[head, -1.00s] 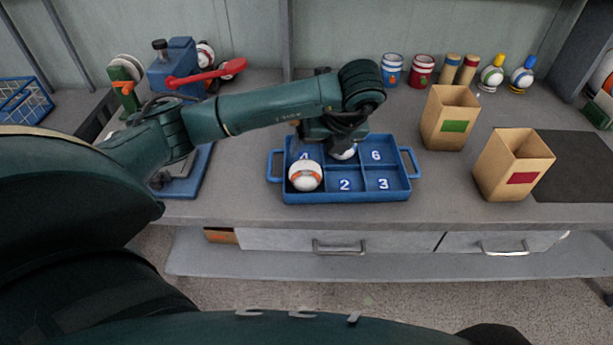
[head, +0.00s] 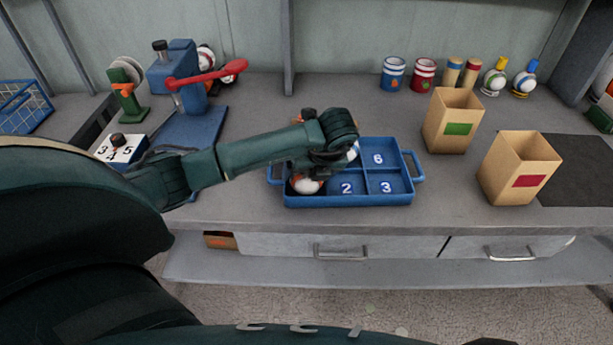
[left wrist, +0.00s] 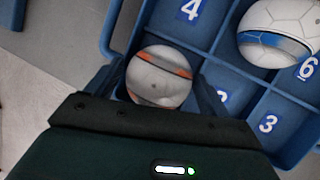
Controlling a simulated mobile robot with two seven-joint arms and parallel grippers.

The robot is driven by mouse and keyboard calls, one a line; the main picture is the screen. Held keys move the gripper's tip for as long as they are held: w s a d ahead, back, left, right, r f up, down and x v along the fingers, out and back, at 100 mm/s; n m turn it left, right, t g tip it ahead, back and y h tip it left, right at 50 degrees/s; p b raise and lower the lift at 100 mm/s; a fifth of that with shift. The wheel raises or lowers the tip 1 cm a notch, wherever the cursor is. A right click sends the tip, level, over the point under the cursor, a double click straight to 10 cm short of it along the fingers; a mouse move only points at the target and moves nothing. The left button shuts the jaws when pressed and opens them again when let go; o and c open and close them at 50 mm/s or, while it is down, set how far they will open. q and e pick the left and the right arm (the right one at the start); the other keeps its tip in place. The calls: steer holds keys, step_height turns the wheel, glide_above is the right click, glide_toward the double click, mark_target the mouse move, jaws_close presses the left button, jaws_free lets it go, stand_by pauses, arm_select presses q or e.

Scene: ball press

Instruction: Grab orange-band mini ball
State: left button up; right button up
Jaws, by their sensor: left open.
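The orange-band mini ball (head: 305,186) is white with orange patches and sits in the front left compartment of the blue tray (head: 400,199). In the left wrist view the ball (left wrist: 159,76) lies between the two dark fingers of my open left gripper (left wrist: 164,88). I cannot tell whether the fingers touch it. In the head view my left gripper (head: 312,172) is over the ball and hides its upper part. A second white ball with a blue band (left wrist: 279,34) sits in a back compartment. My right gripper is not in view.
Compartments numbered 2, 3 and 6 look empty. Two cardboard boxes, one with a green label (head: 452,139) and one with a red label (head: 513,184), stand right of the tray. A blue press with a red lever (head: 205,75) stands at the back left.

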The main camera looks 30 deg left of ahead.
arm_select(q)
steer(key=shift+c, duration=0.3)
steer(key=c, duration=0.6)
steer(key=shift+r, duration=0.1)
steer(key=shift+c, duration=0.2)
steer(key=shift+r, duration=4.9)
